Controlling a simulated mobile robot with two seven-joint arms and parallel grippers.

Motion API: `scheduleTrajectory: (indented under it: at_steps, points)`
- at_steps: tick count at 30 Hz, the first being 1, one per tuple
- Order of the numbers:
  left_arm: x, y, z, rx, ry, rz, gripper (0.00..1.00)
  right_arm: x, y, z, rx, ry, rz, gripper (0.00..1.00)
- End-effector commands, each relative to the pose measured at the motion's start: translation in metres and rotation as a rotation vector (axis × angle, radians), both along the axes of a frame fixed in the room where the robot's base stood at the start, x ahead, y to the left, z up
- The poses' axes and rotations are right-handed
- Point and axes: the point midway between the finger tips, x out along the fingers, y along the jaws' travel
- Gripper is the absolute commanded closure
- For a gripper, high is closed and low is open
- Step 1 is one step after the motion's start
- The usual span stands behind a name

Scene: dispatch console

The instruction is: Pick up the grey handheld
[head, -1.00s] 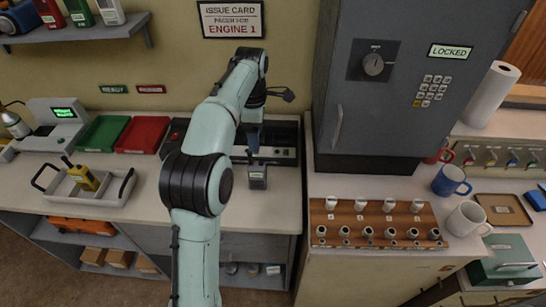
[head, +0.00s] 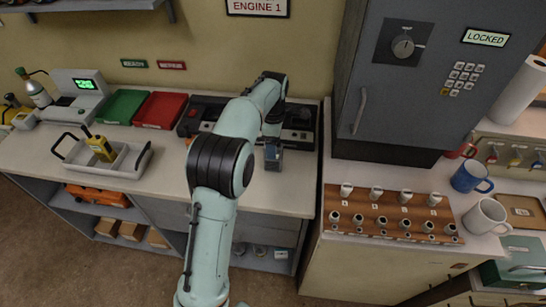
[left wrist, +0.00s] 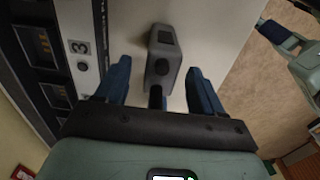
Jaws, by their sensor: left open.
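The grey handheld (head: 274,164) stands on the left counter, in front of the dark charger unit. In the left wrist view the grey handheld (left wrist: 163,62) shows a dark screen and a short dark antenna pointing toward my palm. My left gripper (head: 271,148) is right above and around its top in the head view. In the left wrist view my left gripper (left wrist: 158,80) is open, with one blue finger on each side of the handheld and gaps between. My right gripper is not in view.
The charger unit (head: 300,137) with numbered slots is close behind. A grey tray (head: 130,165) with a yellow handheld (head: 100,148) stands at left, near green (head: 112,106) and red (head: 159,109) trays. The tall grey cabinet (head: 400,110) rises at right. Counter in front is clear.

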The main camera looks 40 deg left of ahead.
Motion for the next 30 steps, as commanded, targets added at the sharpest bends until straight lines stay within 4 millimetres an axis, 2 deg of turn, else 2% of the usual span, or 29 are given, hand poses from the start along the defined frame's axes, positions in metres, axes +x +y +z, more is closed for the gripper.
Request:
scheduleTrajectory:
  at_steps: [3,10,16,17,26,30]
  points:
    - [-0.001,0.0,-0.011,-0.001,0.002,-0.001,0.32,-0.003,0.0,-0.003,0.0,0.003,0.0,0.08]
    - [0.0,0.0,-0.011,-0.001,0.0,-0.001,0.32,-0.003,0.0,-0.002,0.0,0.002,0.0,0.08]
    - [0.0,0.0,-0.011,0.0,0.0,-0.001,0.97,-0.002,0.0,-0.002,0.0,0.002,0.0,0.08]
    - [0.0,0.0,-0.011,0.0,0.0,-0.001,1.0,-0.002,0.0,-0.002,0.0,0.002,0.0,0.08]
    - [0.0,0.0,-0.009,0.0,-0.002,-0.001,1.0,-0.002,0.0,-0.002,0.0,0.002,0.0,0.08]
    - [0.001,0.0,-0.002,0.0,-0.004,-0.001,1.0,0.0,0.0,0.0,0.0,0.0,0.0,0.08]
